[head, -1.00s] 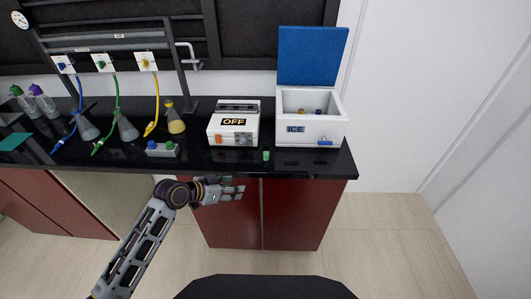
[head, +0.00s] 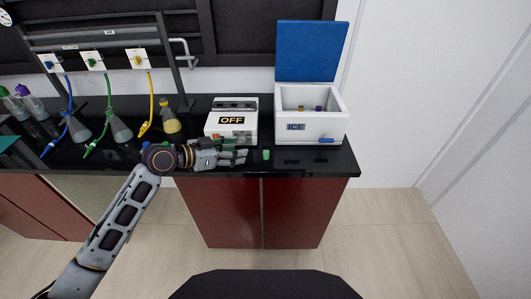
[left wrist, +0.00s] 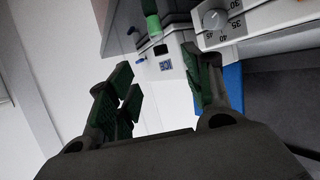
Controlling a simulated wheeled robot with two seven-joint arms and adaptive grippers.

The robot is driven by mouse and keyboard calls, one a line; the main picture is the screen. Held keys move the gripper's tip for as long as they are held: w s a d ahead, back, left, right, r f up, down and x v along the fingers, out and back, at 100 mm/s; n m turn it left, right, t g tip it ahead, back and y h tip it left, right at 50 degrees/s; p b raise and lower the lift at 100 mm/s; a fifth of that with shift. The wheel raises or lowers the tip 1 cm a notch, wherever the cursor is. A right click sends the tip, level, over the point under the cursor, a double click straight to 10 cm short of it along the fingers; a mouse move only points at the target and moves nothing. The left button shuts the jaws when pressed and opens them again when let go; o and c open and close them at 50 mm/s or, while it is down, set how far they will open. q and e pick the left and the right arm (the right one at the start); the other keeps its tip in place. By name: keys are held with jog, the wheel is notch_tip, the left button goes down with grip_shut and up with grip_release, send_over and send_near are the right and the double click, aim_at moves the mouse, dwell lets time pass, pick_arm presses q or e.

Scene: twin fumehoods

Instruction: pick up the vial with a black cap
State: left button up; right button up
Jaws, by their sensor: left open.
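A small green vial (head: 266,155) stands on the black counter in front of the white ice box. In the left wrist view the green vial (left wrist: 151,18) shows at the top edge. I cannot make out a black cap on it. In the ice box, small yellow (head: 301,108) and dark purple (head: 318,108) tops show; their detail is too small to tell. My left gripper (head: 243,156) is open and empty, just left of the green vial and apart from it. It also shows in the left wrist view (left wrist: 160,85). My right gripper is not in view.
The ice box (head: 336,126) has its blue lid raised. A white device marked OFF (head: 232,119) stands close behind my left gripper. Flasks with coloured hoses (head: 119,128) stand to the left. The counter's front edge runs just below my gripper.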

pick_arm(q)
send_near(266, 144)
jog(key=shift+w+d+f+p, duration=0.2)
jog(key=shift+w+d+f, duration=0.15)
jog(key=shift+d+f, duration=0.2)
jog(key=shift+w+d+f+p, duration=0.15)
jog(key=shift+w+d+f, duration=0.25)
jog(key=shift+f, duration=0.25)
jog(key=shift+w+d+f, duration=0.1)
jog(key=shift+w+d, duration=0.15)
jog(key=shift+d, duration=0.05)
jog(key=shift+w+d+f, duration=0.3)
jog(key=shift+w+d, duration=0.05)
jog(key=shift+d, duration=0.1)
jog(key=shift+d+f, duration=0.1)
jog(key=shift+d, duration=0.05)
jog(key=shift+w, duration=0.1)
jog(key=shift+w+d, duration=0.2)
jog(key=shift+d, duration=0.1)
jog(key=shift+p+x, duration=0.5)
jog(key=shift+x, duration=1.7)
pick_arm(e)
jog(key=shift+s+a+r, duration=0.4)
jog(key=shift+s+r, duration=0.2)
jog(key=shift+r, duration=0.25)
